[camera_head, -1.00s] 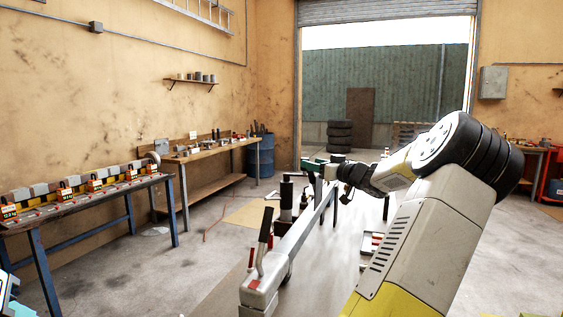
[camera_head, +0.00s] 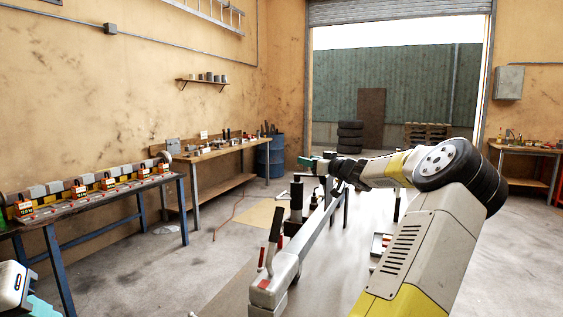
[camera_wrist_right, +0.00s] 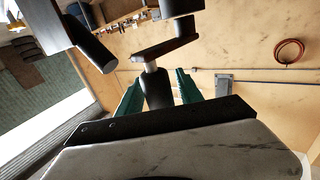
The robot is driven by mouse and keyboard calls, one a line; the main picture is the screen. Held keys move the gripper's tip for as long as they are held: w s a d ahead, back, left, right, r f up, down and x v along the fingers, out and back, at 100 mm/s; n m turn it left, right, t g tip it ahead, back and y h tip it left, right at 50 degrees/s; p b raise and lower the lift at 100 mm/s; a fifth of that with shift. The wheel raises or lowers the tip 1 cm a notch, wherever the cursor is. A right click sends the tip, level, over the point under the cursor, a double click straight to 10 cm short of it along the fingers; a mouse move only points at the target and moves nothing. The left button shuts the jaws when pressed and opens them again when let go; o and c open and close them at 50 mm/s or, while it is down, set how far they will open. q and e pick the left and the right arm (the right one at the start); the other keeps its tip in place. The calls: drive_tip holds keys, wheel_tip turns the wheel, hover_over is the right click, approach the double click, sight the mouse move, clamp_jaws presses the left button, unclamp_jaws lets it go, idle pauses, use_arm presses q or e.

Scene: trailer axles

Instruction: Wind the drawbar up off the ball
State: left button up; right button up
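The drawbar (camera_head: 318,228) is a long pale grey bar running away from me in the head view. Its near end carries the coupling head (camera_head: 272,287) with an upright grey lever; the ball under it is hidden. A black upright tube (camera_head: 296,203) stands beside the bar. My right gripper (camera_head: 316,163) is at the bar's far part. In the right wrist view its green fingers (camera_wrist_right: 158,88) lie on either side of a black crank grip (camera_wrist_right: 157,92), apparently closed on it. A dark crank arm (camera_wrist_right: 165,48) joins the grip through a bright pin.
A blue-legged bench (camera_head: 95,198) with several labelled blocks stands at left. A wooden workbench (camera_head: 215,152) and a blue barrel (camera_head: 270,158) are behind it. Stacked tyres (camera_head: 350,137) stand by the open door.

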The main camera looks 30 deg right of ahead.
clamp_jaws()
idle(1.2)
